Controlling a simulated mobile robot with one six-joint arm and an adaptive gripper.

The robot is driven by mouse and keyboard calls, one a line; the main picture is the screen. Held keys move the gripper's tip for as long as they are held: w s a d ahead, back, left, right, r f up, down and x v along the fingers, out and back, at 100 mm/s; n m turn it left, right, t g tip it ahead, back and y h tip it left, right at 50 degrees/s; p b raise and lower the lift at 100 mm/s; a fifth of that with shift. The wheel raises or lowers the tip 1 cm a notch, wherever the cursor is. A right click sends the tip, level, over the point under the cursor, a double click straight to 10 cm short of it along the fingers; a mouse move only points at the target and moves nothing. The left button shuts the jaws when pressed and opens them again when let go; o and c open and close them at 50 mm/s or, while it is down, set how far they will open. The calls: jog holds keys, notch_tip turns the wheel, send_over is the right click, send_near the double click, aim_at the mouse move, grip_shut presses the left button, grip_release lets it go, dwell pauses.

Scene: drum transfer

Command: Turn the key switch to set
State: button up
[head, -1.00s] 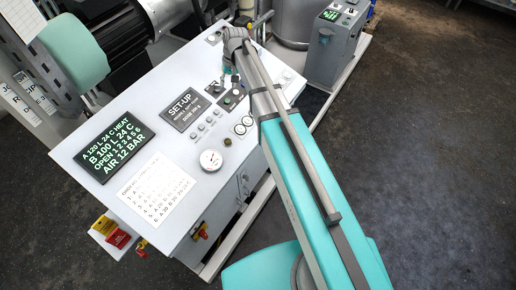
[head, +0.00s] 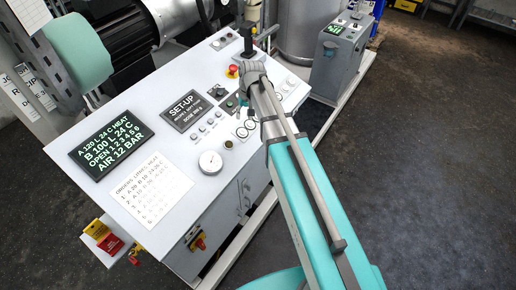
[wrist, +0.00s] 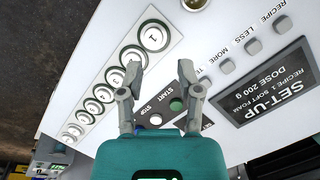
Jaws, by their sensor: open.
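The control panel (head: 160,108) carries a small dark plate with a knob (head: 217,91), possibly the key switch; its marking is too small to read. I cannot pick out a key switch in the wrist view, where my gripper covers part of the panel. My gripper (wrist: 160,72) is open and empty, its fingers spread above the panel. Between and behind them show the green START button (wrist: 177,104) and the pale STOP button (wrist: 156,120). In the head view my wrist largely hides the gripper. The display (wrist: 271,83) reads SET-UP, recipe 1 soft foam, dose 200 g.
A row of numbered round buttons (wrist: 104,93) lies left of the fingers. RECIPE, LESS and MORE buttons (wrist: 253,47) are at the upper right. A red emergency button (head: 233,71) and a black upright handle (head: 247,42) stand near my wrist. A gauge (head: 210,162) sits towards the front.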

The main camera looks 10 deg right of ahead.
jog(key=shift+h, duration=0.3)
jog(key=shift+s+d+f+b, duration=0.6)
jog(key=shift+s+f+b, duration=0.5)
jog(key=shift+f+b, duration=0.5)
jog(key=shift+s+d+f+b, duration=0.6)
jog(key=shift+s+f+b, duration=0.55)
jog(key=shift+f+b, duration=0.4)
jog(key=shift+s+d+f+b, duration=0.6)
jog(key=shift+s+f+b, duration=0.65)
jog(key=shift+f, duration=0.5)
jog(key=s+d+f+b, duration=0.1)
jog(key=s+d, duration=0.1)
jog(key=s, duration=0.3)
jog(key=s+d+f+h+b, duration=0.1)
jog(key=s+d+f+b, duration=0.1)
jog(key=s, duration=0.3)
jog(key=shift+s+d+f+b, duration=0.25)
jog(key=shift+d+b, duration=0.05)
jog(key=shift+d, duration=0.15)
